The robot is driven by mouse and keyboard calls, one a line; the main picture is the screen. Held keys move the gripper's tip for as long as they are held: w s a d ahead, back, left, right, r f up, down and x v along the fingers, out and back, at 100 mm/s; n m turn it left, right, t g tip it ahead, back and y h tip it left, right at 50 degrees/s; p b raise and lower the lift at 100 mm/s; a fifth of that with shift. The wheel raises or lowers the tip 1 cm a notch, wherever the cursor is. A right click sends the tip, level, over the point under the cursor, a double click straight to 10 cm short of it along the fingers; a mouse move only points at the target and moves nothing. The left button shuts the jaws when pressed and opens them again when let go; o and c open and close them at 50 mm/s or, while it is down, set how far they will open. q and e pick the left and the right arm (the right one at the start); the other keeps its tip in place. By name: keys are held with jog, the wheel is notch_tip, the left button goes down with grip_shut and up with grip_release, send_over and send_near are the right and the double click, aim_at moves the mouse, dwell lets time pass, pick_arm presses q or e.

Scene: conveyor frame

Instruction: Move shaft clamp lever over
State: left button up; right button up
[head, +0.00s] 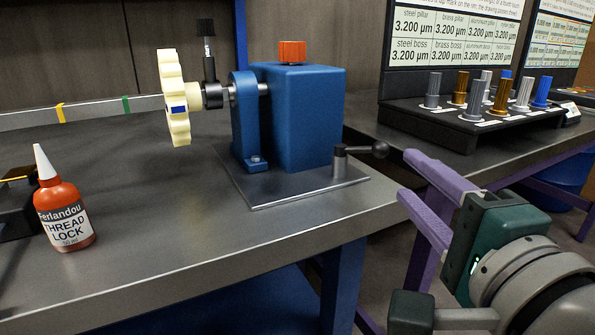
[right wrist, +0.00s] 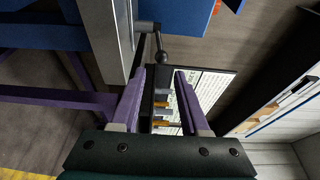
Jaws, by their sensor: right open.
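A short grey post (head: 339,163) stands on the front right corner of the metal base plate, with a dark lever ending in a black ball knob (head: 379,150) pointing right. In the right wrist view the knob (right wrist: 162,57) shows just beyond my fingertips, in line with the gap. A second black-handled lever (head: 207,60) stands upright on a dark collar around the shaft. My right gripper (head: 406,175), with purple fingers, is open and empty, right of and slightly below the knob, apart from it. My left gripper is not in view.
An orange thread lock bottle (head: 62,205) stands at left. A black rack (head: 460,125) of metal pillars is at back right.

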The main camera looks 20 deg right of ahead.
aim_at(385, 153)
jog(key=x, duration=0.7)
jog(key=shift+w+r, duration=0.1)
jog(key=shift+w, duration=0.3)
jog(key=shift+c, duration=0.3)
grip_shut()
jog(key=shift+d, duration=0.1)
